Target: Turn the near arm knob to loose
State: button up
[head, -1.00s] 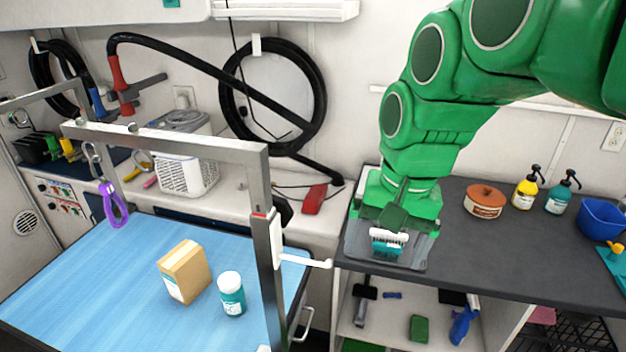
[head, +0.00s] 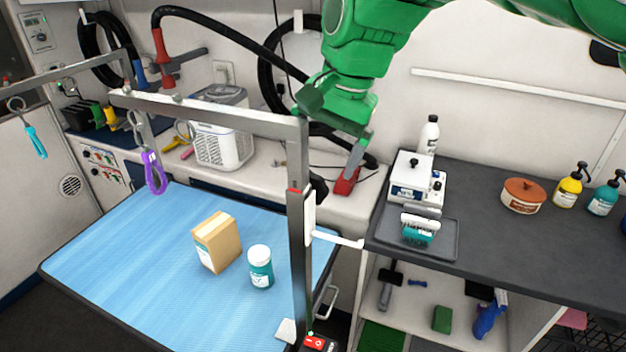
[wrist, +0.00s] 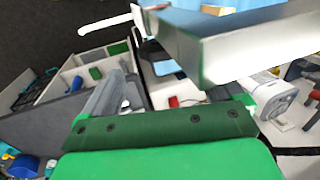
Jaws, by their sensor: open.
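The near grooming arm (head: 298,235) is a grey metal post with a crossbar, standing at the right edge of the blue table. A white fitting (head: 309,216) with a long white lever (head: 338,240) sticks out from the post to the right; I take it for the knob, but no loose or tight marking is readable. The lever also shows in the wrist view (wrist: 104,22), beside the large grey beam (wrist: 245,42). My gripper (head: 353,160) is open and empty, above and behind the lever, apart from it. Its fingers (wrist: 170,96) show spread in the wrist view.
A blue table (head: 130,255) holds a tan box (head: 217,242) and a teal jar (head: 260,268). A purple loop (head: 154,173) hangs from the crossbar. A red object (head: 346,184) lies on the back counter, and a brush (head: 418,228) lies in a tray at right.

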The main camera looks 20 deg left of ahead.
aim_at(316, 175)
jog(key=x, duration=0.7)
jog(key=c, duration=1)
jog(key=shift+c, duration=0.2)
